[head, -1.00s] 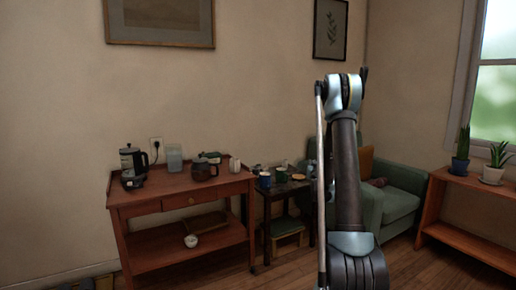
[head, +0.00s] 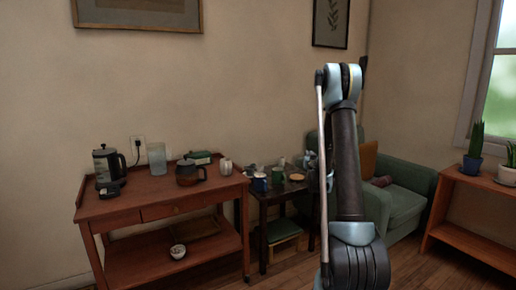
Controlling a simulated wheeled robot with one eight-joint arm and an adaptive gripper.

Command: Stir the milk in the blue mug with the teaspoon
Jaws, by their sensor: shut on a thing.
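The blue mug (head: 260,183) stands upright near the front left of the small dark table (head: 288,188), to the left of my raised arm. I cannot see into it, so the milk does not show. A green mug (head: 277,176) stands just right of it. I cannot make out the teaspoon. My arm stands upright in front of the table's right side.
A reddish wooden cart (head: 160,197) at left holds a kettle (head: 107,166), a clear container (head: 157,158) and a dark pot (head: 188,174). A white bowl (head: 178,251) is on its lower shelf. A green armchair (head: 405,203) and a plant shelf (head: 470,240) stand at right.

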